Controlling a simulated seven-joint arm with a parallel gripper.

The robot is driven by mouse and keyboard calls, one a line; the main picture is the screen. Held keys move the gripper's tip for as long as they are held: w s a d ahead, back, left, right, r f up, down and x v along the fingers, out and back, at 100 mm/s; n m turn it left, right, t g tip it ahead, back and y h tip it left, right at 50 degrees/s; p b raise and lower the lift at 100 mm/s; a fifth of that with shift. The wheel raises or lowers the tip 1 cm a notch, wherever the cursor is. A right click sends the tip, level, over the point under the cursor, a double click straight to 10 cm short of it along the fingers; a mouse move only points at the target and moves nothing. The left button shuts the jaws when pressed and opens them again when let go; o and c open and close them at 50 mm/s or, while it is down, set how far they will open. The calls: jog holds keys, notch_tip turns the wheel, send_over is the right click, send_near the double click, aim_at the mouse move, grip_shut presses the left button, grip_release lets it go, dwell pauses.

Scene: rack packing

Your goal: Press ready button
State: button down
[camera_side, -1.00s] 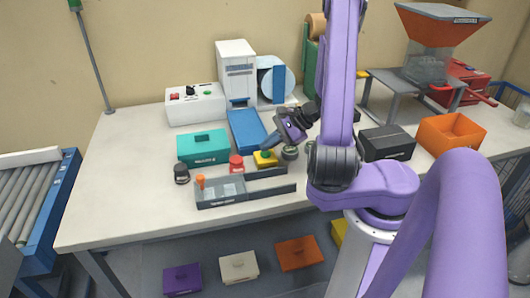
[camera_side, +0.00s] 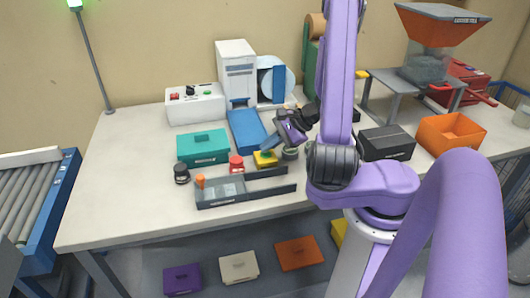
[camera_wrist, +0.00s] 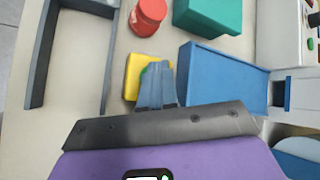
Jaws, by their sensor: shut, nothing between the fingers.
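The button box is a small yellow block (camera_side: 268,161) on the table behind the grey tray. In the wrist view the yellow block (camera_wrist: 132,78) carries a green button (camera_wrist: 144,71), partly hidden by my fingers. My gripper (camera_wrist: 157,66) is shut and empty, its fingertips over the green button. In the side view my gripper (camera_side: 262,150) points down at the yellow block from behind. The fingertips look in contact with the button or very close to it. A lamp on a pole (camera_side: 75,4) glows green at the top left.
A red jar (camera_side: 237,165), a black jar (camera_side: 181,173) and a teal box (camera_side: 203,150) stand left of the button. A grey tray (camera_side: 230,199) is in front, a blue chute (camera_side: 247,131) behind. A black box (camera_side: 386,144) and an orange bin (camera_side: 452,135) are at right.

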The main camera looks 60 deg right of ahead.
aim_at(268, 154)
jog(key=shift+r, duration=0.3)
jog(key=shift+r, duration=3)
